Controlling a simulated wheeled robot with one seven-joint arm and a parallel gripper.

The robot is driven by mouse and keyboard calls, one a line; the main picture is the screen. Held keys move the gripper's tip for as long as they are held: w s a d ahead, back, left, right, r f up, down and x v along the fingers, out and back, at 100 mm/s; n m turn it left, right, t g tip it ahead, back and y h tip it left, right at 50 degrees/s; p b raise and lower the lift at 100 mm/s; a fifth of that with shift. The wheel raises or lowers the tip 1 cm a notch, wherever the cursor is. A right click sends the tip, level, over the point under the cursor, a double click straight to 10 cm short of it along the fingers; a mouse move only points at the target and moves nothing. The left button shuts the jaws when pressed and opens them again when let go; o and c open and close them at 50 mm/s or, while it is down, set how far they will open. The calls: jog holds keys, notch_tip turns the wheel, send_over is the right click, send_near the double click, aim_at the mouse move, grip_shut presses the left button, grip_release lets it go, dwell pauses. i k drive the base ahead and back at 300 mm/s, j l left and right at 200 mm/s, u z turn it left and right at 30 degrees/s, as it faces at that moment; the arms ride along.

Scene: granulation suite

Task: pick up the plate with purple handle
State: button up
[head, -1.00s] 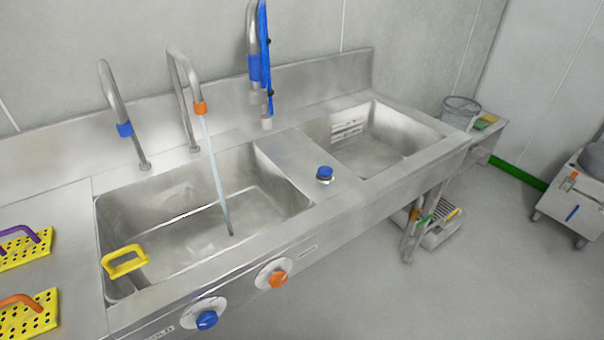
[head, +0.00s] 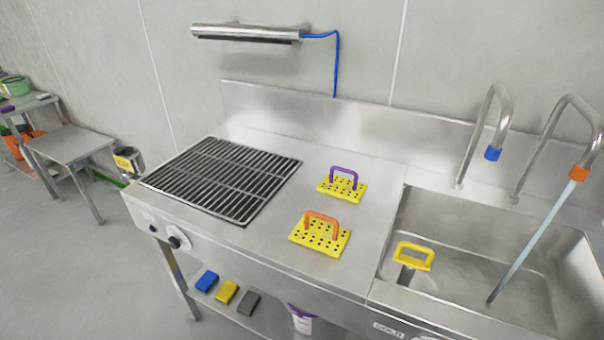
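The plate with purple handle (head: 341,190) is a yellow perforated plate with an arched purple handle (head: 344,172). It lies flat on the steel counter between the grate and the sink, handle up. A similar yellow plate with an orange handle (head: 320,236) lies in front of it, nearer the counter's front edge. The two plates appear apart. My gripper is in no view.
A black grate (head: 224,178) is set in the counter at left. A wall bar (head: 250,32) hangs above. Floor at left is open.

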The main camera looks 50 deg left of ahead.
aim_at(342, 187)
jog(key=u, duration=1.1)
